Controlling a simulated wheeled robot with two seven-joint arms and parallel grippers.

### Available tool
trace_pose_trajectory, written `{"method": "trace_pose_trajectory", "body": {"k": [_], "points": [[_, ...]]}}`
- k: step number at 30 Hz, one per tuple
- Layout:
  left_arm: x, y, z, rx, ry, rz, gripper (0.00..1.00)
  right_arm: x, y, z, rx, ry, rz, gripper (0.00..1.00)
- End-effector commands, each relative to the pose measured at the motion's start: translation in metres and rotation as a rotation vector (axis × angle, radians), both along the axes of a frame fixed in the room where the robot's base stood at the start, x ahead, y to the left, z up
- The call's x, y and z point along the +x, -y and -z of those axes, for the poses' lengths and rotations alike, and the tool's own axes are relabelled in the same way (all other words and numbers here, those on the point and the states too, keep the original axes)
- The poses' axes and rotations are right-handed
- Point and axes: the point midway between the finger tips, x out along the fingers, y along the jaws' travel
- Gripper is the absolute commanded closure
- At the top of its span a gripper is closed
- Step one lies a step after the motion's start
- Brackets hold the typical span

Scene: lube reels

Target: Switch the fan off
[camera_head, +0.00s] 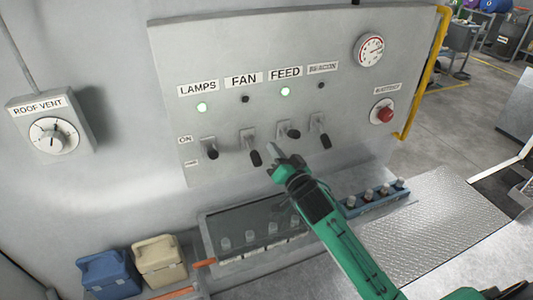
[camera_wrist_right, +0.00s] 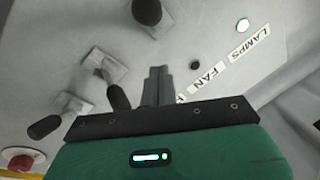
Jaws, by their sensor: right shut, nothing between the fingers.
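The FAN lever (camera_head: 256,158) hangs low on the grey panel under the FAN label (camera_head: 243,80). The FAN lamp (camera_head: 245,99) is dark; it is also dark in the right wrist view (camera_wrist_right: 195,65). My right gripper (camera_head: 273,161) is shut and empty, just right of the FAN lever's black knob. I cannot tell whether they touch. In the wrist view the fingers (camera_wrist_right: 157,82) point at the panel, and the FAN knob (camera_wrist_right: 147,12) is cut by the top edge. My left gripper is out of view.
The LAMPS (camera_head: 212,153) and FEED (camera_head: 294,134) levers sit higher and their lamps glow green; the BEACON lever (camera_head: 326,141) hangs low, its lamp dark. A red button (camera_head: 385,114) and gauge (camera_head: 371,50) are right. A roof vent dial (camera_head: 48,136) is left. A tray (camera_head: 265,220) lies below.

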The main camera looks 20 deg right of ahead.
Motion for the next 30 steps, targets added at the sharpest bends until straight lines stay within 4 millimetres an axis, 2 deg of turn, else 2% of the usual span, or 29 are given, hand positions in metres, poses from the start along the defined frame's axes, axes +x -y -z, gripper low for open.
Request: {"method": "trace_pose_trajectory", "body": {"k": [3,7,21,25,30], "points": [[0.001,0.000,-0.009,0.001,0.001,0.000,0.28,0.003,-0.012,0.017,0.005,-0.010,-0.001,1.00],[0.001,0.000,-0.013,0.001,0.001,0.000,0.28,0.006,-0.018,0.026,0.005,-0.007,0.001,1.00],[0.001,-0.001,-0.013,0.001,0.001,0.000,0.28,0.007,-0.021,0.032,0.002,-0.004,0.000,1.00],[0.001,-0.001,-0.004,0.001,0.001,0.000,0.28,0.008,-0.022,0.038,0.005,0.008,-0.001,1.00],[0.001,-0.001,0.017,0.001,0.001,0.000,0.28,0.010,-0.025,0.048,0.006,0.050,-0.002,1.00]]}}
